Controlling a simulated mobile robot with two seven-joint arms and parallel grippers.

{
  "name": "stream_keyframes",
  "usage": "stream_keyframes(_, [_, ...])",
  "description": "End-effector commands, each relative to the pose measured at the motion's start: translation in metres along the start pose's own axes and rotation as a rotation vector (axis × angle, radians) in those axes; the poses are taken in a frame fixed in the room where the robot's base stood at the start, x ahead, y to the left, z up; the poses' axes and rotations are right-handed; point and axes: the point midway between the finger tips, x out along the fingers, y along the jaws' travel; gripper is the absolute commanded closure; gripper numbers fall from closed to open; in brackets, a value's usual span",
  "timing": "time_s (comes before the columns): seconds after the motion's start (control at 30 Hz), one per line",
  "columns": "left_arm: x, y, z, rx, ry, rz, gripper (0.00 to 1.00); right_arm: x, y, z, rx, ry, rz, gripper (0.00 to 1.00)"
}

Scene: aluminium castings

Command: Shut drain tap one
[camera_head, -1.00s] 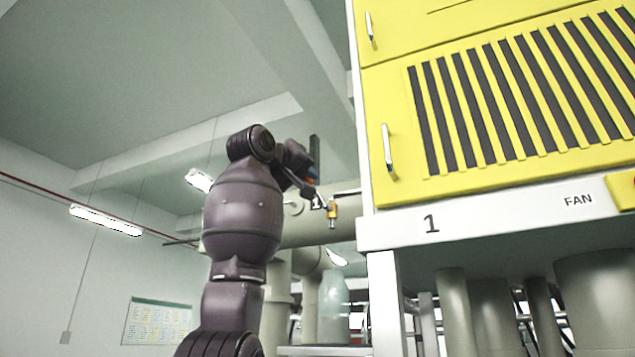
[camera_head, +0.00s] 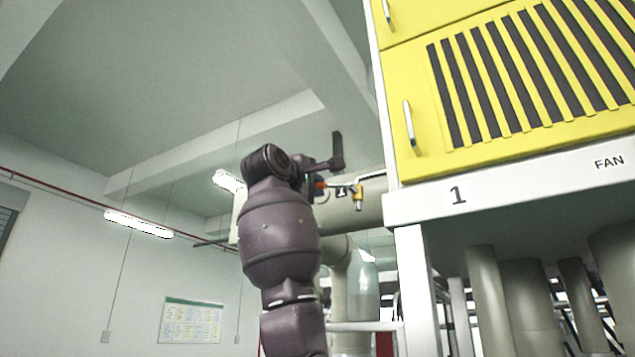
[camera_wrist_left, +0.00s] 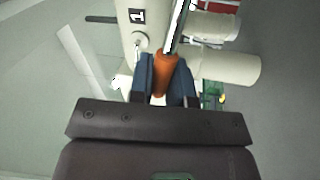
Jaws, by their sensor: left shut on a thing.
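Drain tap one is a small brass-yellow tap (camera_head: 357,195) hanging at the grey pipe beside a "1" tag (camera_head: 341,191) in the head view. Its lever runs about level to the left, towards my left gripper (camera_head: 320,185). In the left wrist view, the blue-grey fingers of my left gripper (camera_wrist_left: 166,80) are shut on the orange handle grip (camera_wrist_left: 166,72). A pale bar runs up from that grip. The "1" tag also shows on the pipe in that view (camera_wrist_left: 137,16). My wrist hides part of the handle in the head view. My right gripper is not in view.
The yellow fan cabinet (camera_head: 430,165) on its white frame stands close to the right of the tap. The pipe (camera_head: 372,205) runs behind the tap. A wall chart (camera_head: 191,321) hangs at lower left, with free air left of my arm.

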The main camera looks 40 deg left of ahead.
Motion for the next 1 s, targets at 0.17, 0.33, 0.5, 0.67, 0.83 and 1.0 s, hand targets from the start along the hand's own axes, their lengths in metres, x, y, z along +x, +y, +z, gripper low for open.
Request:
stream_keyframes(0.17, [-0.001,-0.009,0.001,-0.093,0.017,-0.001,1.0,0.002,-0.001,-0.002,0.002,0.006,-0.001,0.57])
stream_keyframes(0.33, [-0.002,-0.013,0.002,-0.148,0.029,-0.001,1.0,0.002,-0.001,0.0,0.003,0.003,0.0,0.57])
stream_keyframes(0.5, [-0.003,-0.015,0.001,-0.173,0.035,-0.001,1.0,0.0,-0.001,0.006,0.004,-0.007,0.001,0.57])
stream_keyframes(0.67, [-0.003,-0.015,0.001,-0.181,0.036,-0.003,1.0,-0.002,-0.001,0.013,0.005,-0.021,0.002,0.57])
stream_keyframes(0.83, [-0.002,-0.016,0.001,-0.182,0.036,-0.005,1.0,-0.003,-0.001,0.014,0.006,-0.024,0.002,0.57])
stream_keyframes(1.0, [-0.002,-0.017,0.002,-0.181,0.036,-0.006,0.7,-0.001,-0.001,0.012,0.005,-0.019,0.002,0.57])
